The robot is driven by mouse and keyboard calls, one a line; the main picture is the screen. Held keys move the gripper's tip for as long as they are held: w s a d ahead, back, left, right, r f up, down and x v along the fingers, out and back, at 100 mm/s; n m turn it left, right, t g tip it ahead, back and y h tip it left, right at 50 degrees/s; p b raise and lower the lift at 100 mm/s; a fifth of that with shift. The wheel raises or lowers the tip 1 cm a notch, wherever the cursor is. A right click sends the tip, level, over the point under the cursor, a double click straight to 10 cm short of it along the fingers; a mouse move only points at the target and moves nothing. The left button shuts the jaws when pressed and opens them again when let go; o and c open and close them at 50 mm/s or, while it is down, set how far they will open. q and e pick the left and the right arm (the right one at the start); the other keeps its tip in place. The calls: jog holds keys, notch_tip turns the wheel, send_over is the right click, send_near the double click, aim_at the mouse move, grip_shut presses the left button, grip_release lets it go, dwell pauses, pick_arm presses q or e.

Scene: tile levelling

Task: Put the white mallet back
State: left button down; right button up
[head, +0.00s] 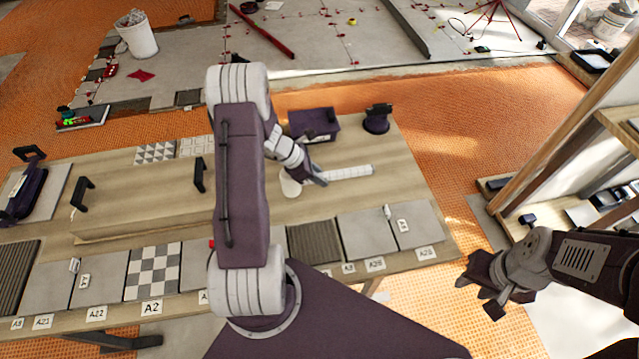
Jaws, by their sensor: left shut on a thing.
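The white mallet (290,187) is in the head view near the middle of the wooden table, its pale round head partly hidden by my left gripper. A pale, straight, ribbed piece (350,172) extends to the right of the gripper; I cannot tell whether it is the mallet's handle or a separate thing. My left gripper (311,177) is shut on the mallet, low over the table. My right gripper (478,296) is empty and open, off the table's right front corner, with its fingers apart.
A dark purple box (314,124) and a dark round holder (376,122) stand at the table's back right. Labelled grey tiles (365,236) and a checkered tile (153,271) line the front edge. Black handled tools (200,175) stand on the left. A shelf (615,130) is at far right.

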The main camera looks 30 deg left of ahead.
pick_arm(q)
notch_tip(320, 180, down, 4)
jog(key=shift+r+b, duration=0.1)
jog(key=shift+b, duration=0.2)
jog(key=shift+f, duration=0.2)
jog(key=c, duration=1.7)
grip_release()
jog(key=shift+f, duration=0.1)
jog(key=o, duration=0.4)
jog(key=shift+o, duration=0.2)
